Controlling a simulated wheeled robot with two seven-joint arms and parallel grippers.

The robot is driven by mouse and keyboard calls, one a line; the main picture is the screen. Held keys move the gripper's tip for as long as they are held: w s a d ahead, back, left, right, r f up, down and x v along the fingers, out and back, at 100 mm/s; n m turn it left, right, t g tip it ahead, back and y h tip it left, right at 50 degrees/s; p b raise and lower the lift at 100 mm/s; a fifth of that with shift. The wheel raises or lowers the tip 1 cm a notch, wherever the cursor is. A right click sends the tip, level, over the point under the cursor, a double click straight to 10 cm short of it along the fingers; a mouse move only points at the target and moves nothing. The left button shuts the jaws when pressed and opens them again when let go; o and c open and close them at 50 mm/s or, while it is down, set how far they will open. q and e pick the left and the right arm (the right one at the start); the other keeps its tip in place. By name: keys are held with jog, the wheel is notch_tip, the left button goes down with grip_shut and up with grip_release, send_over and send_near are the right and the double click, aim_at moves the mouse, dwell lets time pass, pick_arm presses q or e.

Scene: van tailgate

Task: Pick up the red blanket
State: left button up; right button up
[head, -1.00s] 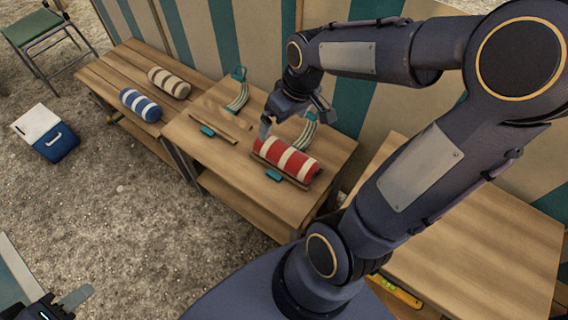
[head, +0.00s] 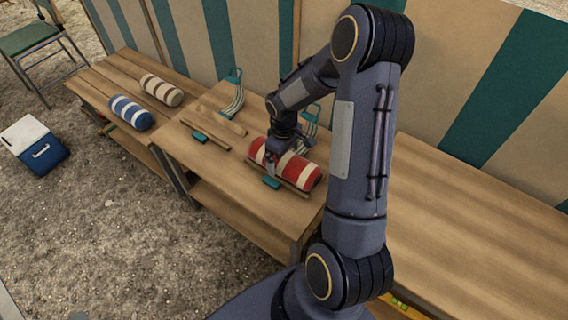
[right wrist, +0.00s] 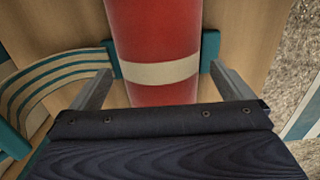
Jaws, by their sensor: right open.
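The red blanket (head: 299,171) is a roll with cream stripes, lying on the middle wooden table (head: 222,160) between two wooden strips. My right gripper (head: 279,166) is at the roll's left part in the head view, with a finger in front of it. In the right wrist view the red blanket (right wrist: 153,50) runs up the middle, between the open fingers of my right gripper (right wrist: 160,88). My left gripper is not in view.
A blue striped roll (head: 131,112) and a cream striped roll (head: 162,90) lie on the left bench. Teal-and-white straps (head: 232,98) stand near the striped cloth wall. A blue cooler (head: 34,145) sits on the gravel. The right table (head: 470,215) is bare on top.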

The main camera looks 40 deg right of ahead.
jog(key=shift+f, duration=0.6)
jog(key=c, duration=1.2)
